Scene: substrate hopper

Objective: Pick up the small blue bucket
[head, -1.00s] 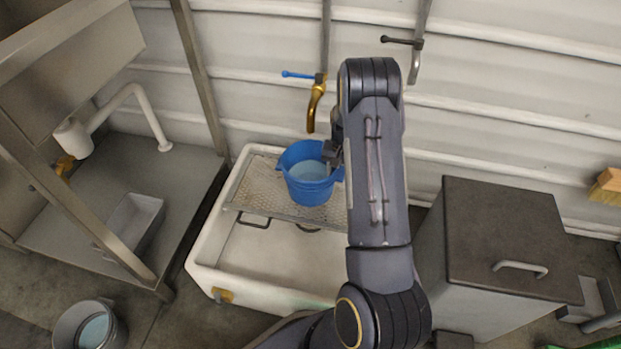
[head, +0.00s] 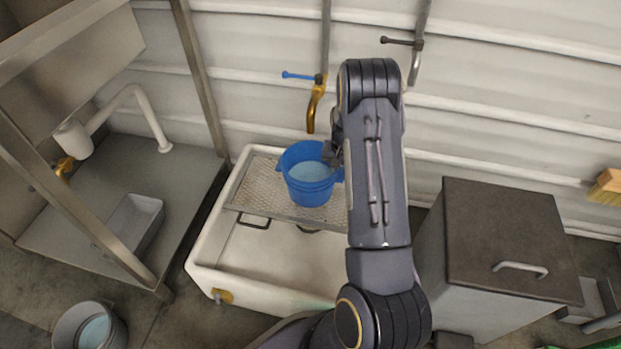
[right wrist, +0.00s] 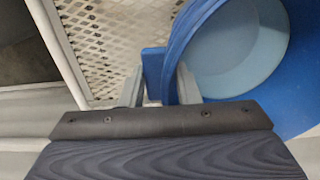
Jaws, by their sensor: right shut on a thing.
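The small blue bucket (head: 311,188) stands upright on the perforated rack over the white sink, with pale blue liquid inside. In the right wrist view the bucket (right wrist: 177,50) fills the right side. My right gripper (head: 332,152) is at the bucket's right rim. In the right wrist view my right gripper (right wrist: 158,84) has its two fingers on either side of a blue tab on the bucket's side, shut on it. My left gripper is not in view.
The rack (head: 258,187) lies across the back of the white sink (head: 205,262). A brass tap (head: 314,105) with a blue lever hangs above the bucket. A lidded grey bin (head: 500,240) stands right. A grey bucket (head: 70,325) sits on the floor at lower left.

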